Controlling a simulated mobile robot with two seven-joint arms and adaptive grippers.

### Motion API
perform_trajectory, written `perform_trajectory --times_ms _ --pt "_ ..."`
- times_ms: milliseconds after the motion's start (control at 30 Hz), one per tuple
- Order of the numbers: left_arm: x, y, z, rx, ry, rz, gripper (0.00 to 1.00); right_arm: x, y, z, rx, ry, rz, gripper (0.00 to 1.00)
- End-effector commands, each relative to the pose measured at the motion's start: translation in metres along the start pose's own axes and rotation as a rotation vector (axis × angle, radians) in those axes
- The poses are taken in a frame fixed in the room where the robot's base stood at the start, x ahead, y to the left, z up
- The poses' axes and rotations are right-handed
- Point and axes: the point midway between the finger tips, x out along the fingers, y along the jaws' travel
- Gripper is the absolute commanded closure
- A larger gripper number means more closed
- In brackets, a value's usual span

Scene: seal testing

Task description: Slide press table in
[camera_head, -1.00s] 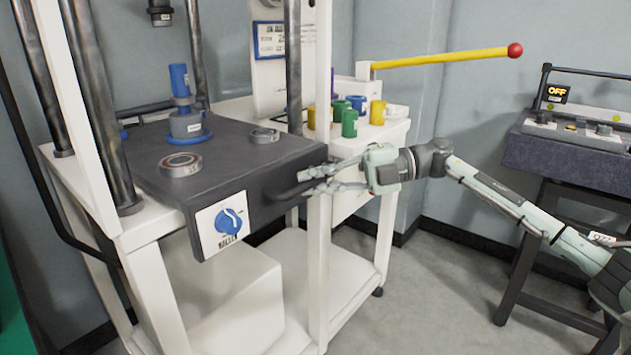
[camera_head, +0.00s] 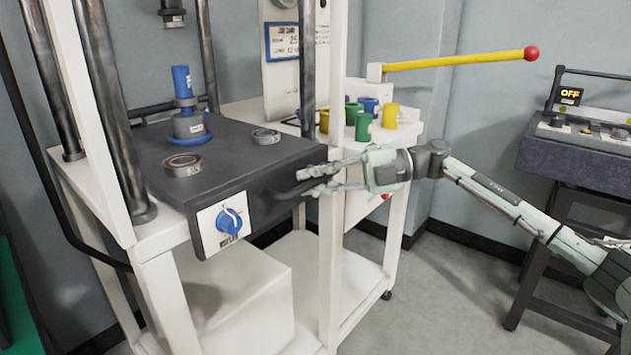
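The dark grey press table (camera_head: 235,165) sits in the white press frame (camera_head: 330,225) and sticks out at the front. Its front face carries a blue knob (camera_head: 229,221) on a white plate and a dark handle (camera_head: 290,192) at the right end. On top stand a blue fixture (camera_head: 188,124) and two metal rings, one near the front (camera_head: 183,165) and one near the back (camera_head: 266,136). My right gripper (camera_head: 301,182) is at the handle, its fingers apart, one above and one below it. Whether they touch the handle cannot be told. My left gripper is not in view.
A yellow lever (camera_head: 455,60) with a red ball end reaches right above several coloured cups (camera_head: 363,124) on a white side shelf. A control console (camera_head: 580,150) showing OFF stands at the right. Dark posts (camera_head: 109,125) flank the table. Floor in front is clear.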

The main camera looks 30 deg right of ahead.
Motion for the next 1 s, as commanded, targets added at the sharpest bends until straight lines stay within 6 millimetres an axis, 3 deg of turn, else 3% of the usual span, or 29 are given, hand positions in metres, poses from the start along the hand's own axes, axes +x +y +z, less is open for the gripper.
perform_trajectory --times_ms 133,533,1000 --pt "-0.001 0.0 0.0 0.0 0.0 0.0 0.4 0.0 0.001 0.0 -0.001 0.002 0.001 0.66" --pt "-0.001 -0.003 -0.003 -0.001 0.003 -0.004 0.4 -0.009 0.0 0.0 0.001 0.001 -0.002 0.66" --pt "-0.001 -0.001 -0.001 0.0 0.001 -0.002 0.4 -0.099 0.0 0.001 0.003 0.0 -0.003 0.66"
